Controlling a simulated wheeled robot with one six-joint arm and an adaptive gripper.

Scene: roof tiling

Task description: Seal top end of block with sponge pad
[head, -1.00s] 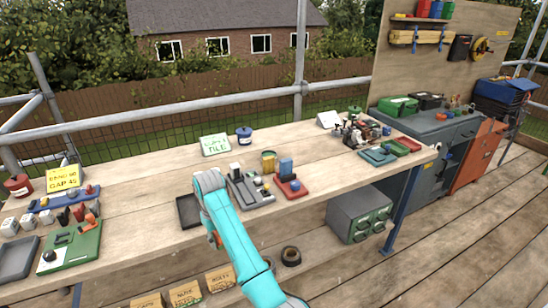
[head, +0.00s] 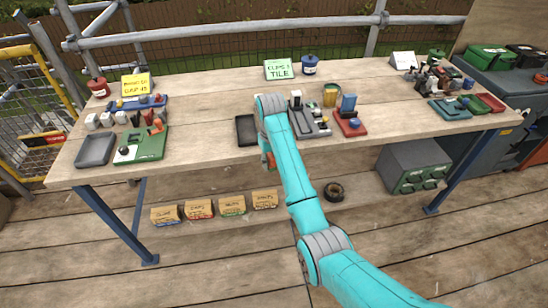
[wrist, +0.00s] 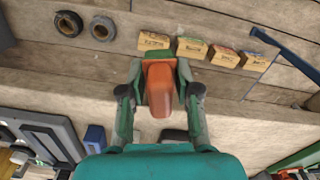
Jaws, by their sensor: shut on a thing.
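My gripper (wrist: 160,75) is shut on an orange rounded thing (wrist: 158,88) in the wrist view. In the head view the orange thing shows small beside the gripper (head: 268,158), in front of the bench's front edge. I cannot tell whether it is the sponge pad. A blue block (head: 348,103) stands upright on a red base (head: 350,126), right of the arm. Several small pale blocks, one of them a grey block (head: 92,121), stand at the bench's left. I cannot tell which one is the task's block.
On the bench (head: 205,120) are a dark tray (head: 246,131), a grey fixture (head: 303,122), a green board (head: 140,145), a grey tray (head: 95,150) and a yellow tin (head: 331,95). Labelled boxes (head: 198,209) line the lower shelf. Bare wood lies left of the dark tray.

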